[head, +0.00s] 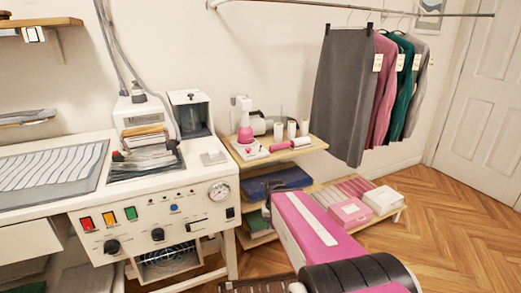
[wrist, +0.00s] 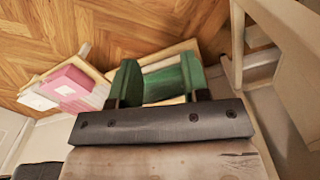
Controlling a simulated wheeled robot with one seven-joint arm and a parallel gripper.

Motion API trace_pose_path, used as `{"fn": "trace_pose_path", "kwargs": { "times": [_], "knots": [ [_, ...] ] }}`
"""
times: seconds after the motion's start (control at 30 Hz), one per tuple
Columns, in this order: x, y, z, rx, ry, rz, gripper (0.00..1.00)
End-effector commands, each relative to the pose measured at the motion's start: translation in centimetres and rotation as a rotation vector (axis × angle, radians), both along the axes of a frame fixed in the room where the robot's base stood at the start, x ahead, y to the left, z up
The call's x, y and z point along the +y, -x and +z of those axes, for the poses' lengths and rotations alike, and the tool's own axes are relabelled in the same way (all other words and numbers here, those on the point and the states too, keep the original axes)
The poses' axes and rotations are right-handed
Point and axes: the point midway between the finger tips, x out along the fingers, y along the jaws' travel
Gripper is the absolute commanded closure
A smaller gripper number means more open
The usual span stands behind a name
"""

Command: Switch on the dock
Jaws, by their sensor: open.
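No thing in view is plainly marked as the dock. A white workbench machine (head: 95,190) fills the left of the head view. Its front panel (head: 150,228) bears red (head: 87,223), orange (head: 109,218) and green (head: 131,213) buttons, black knobs (head: 158,235), a blue button (head: 174,208), a black switch (head: 197,224) and a round gauge (head: 220,192). Whether any is lit as a power sign, I cannot tell. My gripper (wrist: 160,76) is open in the wrist view, its two green fingers apart and pointing at the lower shelf area. My pink arm covers part of that shelf in the head view.
A wooden shelf unit (head: 318,144) stands right of the machine, with a pink box (head: 350,212) and a white box (head: 383,200) low down. Clothes (head: 342,92) hang above. Free parquet floor (head: 465,225) lies at the right. A bench leg shows in the wrist view (wrist: 237,50).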

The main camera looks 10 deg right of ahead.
Motion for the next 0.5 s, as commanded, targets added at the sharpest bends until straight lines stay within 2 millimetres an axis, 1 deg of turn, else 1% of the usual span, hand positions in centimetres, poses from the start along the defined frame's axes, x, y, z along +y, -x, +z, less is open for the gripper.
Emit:
{"fn": "trace_pose_path", "kwargs": {
  "times": [0.07, 0.1, 0.2, 0.27, 0.37, 0.5],
  "knots": [
    [0.0, 0.0, 0.0, 0.0, 0.0, 0.0, 0.57],
    [0.0, 0.0, 0.0, 0.0, 0.0, 0.0, 0.7],
    [-0.1, -0.4, 0.2, -0.003, -0.003, -0.006, 1.0],
    [-0.1, -1.0, 0.5, -0.007, -0.009, -0.016, 1.0],
    [-0.4, -2.7, 1.5, -0.022, -0.026, -0.044, 1.0],
    [-1.0, -6.0, 3.9, -0.05, -0.065, -0.106, 1.0]
  ]
}}
